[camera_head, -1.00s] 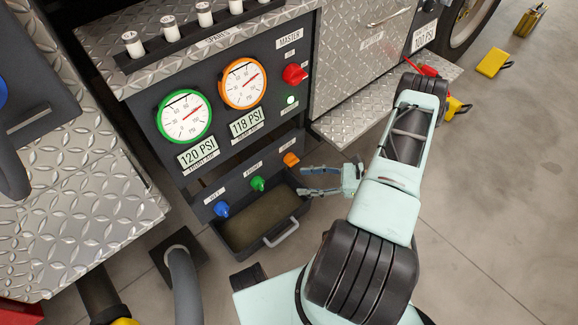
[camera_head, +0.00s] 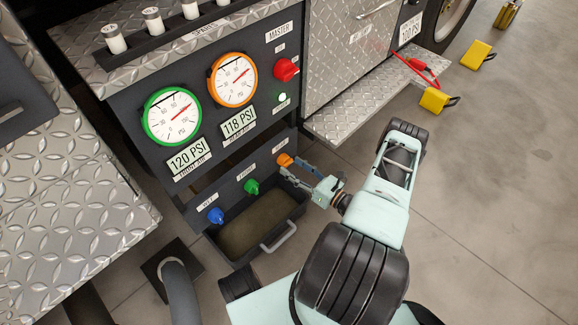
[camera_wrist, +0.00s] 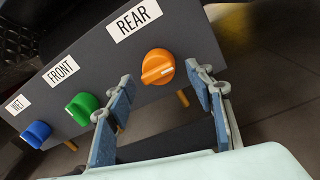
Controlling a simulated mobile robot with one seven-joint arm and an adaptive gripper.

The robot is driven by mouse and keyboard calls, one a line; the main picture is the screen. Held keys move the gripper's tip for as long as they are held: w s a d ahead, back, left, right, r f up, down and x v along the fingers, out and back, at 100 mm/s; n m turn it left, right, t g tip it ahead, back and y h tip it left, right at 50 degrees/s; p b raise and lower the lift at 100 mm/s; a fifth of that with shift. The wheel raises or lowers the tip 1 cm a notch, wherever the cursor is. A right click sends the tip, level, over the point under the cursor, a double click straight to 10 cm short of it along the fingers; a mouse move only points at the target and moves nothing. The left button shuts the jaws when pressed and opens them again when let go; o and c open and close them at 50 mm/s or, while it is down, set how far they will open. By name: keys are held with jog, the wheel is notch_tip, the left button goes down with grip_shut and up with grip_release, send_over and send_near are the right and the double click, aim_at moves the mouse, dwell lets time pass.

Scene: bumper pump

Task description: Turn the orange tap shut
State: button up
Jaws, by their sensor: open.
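The orange tap (camera_head: 285,160) is a round knob at the right end of the low tap panel. In the wrist view the orange tap (camera_wrist: 157,67) sits under the REAR label, with a pale mark on its raised grip. My gripper (camera_head: 288,172) is at the tap's lower right in the head view. In the wrist view my gripper (camera_wrist: 160,85) is open, its two blue-padded fingers spread to the left and right of the tap. The tap lies a little beyond the fingertips, and I see no clear contact.
A green tap (camera_head: 251,187) and a blue tap (camera_head: 215,215) are to the left on the same panel. A drain tray (camera_head: 268,243) with a handle stands below. Two gauges (camera_head: 172,117) (camera_head: 233,80) and a red master knob (camera_head: 286,69) are above.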

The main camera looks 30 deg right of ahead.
jog(key=shift+x, duration=1.2)
jog(key=c, duration=1.1)
jog(key=shift+d, duration=0.1)
